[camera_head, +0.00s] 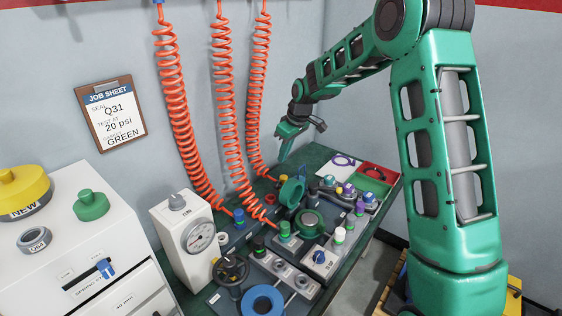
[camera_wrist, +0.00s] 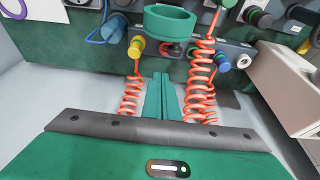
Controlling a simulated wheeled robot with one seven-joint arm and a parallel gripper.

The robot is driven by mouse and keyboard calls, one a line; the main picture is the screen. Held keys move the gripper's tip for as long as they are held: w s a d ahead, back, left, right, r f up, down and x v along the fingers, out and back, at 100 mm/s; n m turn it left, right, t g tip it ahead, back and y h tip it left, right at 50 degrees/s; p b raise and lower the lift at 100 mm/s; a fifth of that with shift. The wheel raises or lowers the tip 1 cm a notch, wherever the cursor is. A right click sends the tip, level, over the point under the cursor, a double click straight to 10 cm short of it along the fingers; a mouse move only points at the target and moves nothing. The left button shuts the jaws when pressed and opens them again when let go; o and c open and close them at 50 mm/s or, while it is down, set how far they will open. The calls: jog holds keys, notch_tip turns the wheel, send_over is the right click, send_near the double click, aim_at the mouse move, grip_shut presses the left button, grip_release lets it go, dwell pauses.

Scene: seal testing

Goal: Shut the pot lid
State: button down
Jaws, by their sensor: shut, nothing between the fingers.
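The lid also shows as a green round piece at the top of the wrist view (camera_wrist: 170,26). My gripper (camera_head: 283,157) is above and behind the lid, apart from it, with fingers pointing down. In the wrist view its green fingers (camera_wrist: 162,76) are together and empty, just short of the lid.
Coiled orange hoses (camera_head: 226,100) hang left of my gripper. A white gauge box (camera_head: 181,232) stands at the left of the bench. Valves and coloured knobs crowd around the pot.

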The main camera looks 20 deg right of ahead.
aim_at(288, 194)
notch_tip(288, 194, down, 8)
jog(key=s+d, duration=0.1)
jog(key=shift+r, duration=0.15)
dwell(0.4)
jog(key=shift+s, duration=0.1)
